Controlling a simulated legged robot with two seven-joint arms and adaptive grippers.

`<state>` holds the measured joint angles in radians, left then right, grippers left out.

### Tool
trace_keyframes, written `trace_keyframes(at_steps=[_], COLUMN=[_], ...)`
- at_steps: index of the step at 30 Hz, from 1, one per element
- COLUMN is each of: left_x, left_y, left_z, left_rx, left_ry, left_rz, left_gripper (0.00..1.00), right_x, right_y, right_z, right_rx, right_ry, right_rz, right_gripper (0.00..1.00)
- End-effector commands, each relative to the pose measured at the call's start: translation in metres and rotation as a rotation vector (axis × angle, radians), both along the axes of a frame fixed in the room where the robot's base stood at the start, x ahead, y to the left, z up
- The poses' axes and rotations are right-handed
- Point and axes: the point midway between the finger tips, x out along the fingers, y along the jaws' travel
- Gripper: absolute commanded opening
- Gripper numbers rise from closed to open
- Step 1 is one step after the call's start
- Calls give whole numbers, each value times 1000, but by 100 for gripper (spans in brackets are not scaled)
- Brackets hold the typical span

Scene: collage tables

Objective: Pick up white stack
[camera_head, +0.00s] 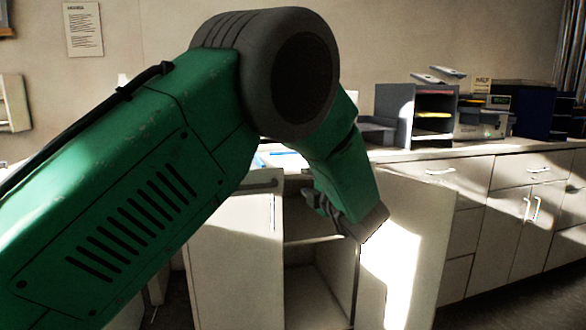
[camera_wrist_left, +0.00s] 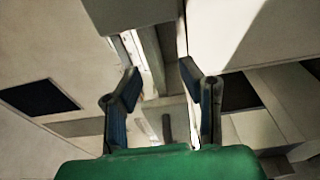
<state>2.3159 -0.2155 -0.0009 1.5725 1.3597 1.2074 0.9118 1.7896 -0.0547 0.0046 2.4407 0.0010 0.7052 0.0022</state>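My left arm crosses the head view from the left, and my left gripper (camera_head: 326,206) hangs in front of an open cabinet (camera_head: 310,282). In the left wrist view the two dark fingers of the left gripper (camera_wrist_left: 160,72) stand apart with nothing held between them. I cannot pick out a white stack for certain. Some white and blue papers (camera_head: 283,159) lie on the counter behind my arm, partly hidden by it. My right gripper is not in view.
An open cabinet door (camera_head: 432,235) stands right of my left gripper. A grey shelf organizer (camera_head: 394,108) and dark boxes (camera_head: 520,100) stand on the counter. Drawers (camera_head: 440,176) line the right. A paper notice (camera_head: 83,29) hangs on the wall.

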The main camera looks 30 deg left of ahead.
Motion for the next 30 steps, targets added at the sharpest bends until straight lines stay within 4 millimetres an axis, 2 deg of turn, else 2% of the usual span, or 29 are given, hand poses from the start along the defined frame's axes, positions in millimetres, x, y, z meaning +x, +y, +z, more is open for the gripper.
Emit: trace_keyframes(at_steps=[11,20,21,23,30], left_x=[26,28,28,28,28], left_y=[39,42,42,42,42], left_z=[5,6,6,6,6], left_rx=[1,2,2,2,1], left_ry=[0,1,1,1,0], left_rz=[0,-1,-1,-1,-1], left_gripper=[34,34,20,0,0], right_x=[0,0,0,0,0], right_y=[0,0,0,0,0], right_z=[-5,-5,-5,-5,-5], right_rx=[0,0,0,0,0], right_ry=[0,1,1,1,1], right_rz=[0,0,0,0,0], right_gripper=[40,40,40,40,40])
